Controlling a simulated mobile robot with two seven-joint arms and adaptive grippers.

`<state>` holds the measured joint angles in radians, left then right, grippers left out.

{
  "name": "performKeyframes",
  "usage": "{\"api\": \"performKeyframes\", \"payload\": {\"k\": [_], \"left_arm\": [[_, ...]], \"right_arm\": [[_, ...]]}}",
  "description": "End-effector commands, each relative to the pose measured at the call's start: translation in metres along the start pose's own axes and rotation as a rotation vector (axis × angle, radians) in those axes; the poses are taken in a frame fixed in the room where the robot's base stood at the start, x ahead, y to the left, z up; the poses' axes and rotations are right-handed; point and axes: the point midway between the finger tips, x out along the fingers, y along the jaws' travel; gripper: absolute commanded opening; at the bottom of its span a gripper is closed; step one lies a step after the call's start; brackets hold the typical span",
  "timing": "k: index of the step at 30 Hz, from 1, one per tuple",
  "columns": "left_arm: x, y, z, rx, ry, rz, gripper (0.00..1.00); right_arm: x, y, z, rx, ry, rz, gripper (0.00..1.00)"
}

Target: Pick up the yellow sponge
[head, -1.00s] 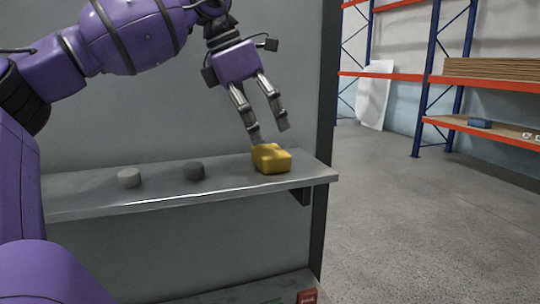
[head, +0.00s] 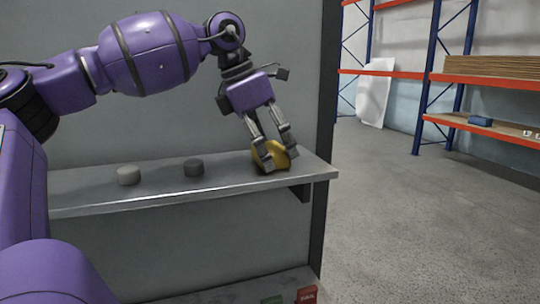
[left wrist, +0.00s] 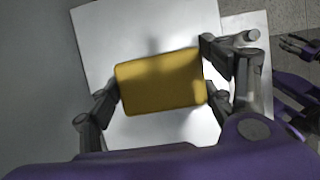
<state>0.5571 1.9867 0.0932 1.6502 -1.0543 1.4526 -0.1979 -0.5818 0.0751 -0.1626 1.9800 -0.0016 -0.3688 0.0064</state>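The yellow sponge (head: 284,150) lies on the grey shelf (head: 100,199) near its right end. It also shows in the left wrist view (left wrist: 160,82), slightly turned between my fingers. My left gripper (head: 278,160) is lowered over the sponge, with fingers on either side of it. The fingers look spread, close to the sponge's two short ends; whether they touch it I cannot tell. My right gripper (left wrist: 299,46) shows small at the right edge of the left wrist view, away from the shelf, its fingers apart and empty.
A red box (head: 306,295) sits on a lower shelf. A rack (head: 480,80) stands at the back right. Open floor lies right of the shelf.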

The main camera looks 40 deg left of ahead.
Motion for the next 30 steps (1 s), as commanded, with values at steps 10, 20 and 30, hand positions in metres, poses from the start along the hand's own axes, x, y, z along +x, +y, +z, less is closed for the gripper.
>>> {"api": "performKeyframes", "payload": {"k": [10,20,30], "left_arm": [[0.0,0.0,0.0,0.0,0.0,0.001,0.52],[-0.019,0.002,0.01,-0.003,0.005,0.004,0.52],[-0.106,-0.037,0.0,0.004,-0.008,-0.001,0.52]], "right_arm": [[0.0,0.0,0.0,-0.001,0.0,0.0,0.4],[0.007,0.002,0.025,-0.01,-0.032,0.001,0.4],[0.0,0.003,-0.016,-0.008,0.03,0.002,0.4]]}}
